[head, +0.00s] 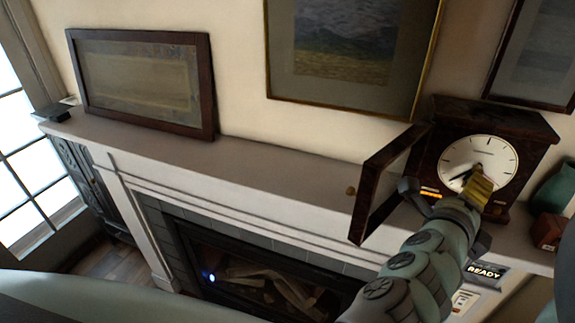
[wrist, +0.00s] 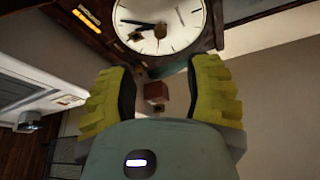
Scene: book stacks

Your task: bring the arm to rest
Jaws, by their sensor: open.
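My arm (head: 410,275) reaches up from the lower right in the head view toward the mantel. My gripper (head: 482,187) is in front of the lower part of a clock face. In the wrist view my gripper (wrist: 161,75) shows two yellow ridged fingers spread apart with nothing held between them. The dark wooden clock (head: 520,118) stands on the mantel with its glass door (head: 382,190) swung open to the left. Its white dial (wrist: 175,15) shows above the fingers in the wrist view. Whether the fingers touch the clock, I cannot tell.
The white mantel (head: 260,160) runs above a fireplace (head: 255,275). A framed picture (head: 145,82) leans on its left part. A reddish box (head: 547,231) and a green object (head: 556,188) sit right of the clock. The open clock door stands close to my gripper. The mantel's middle is clear.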

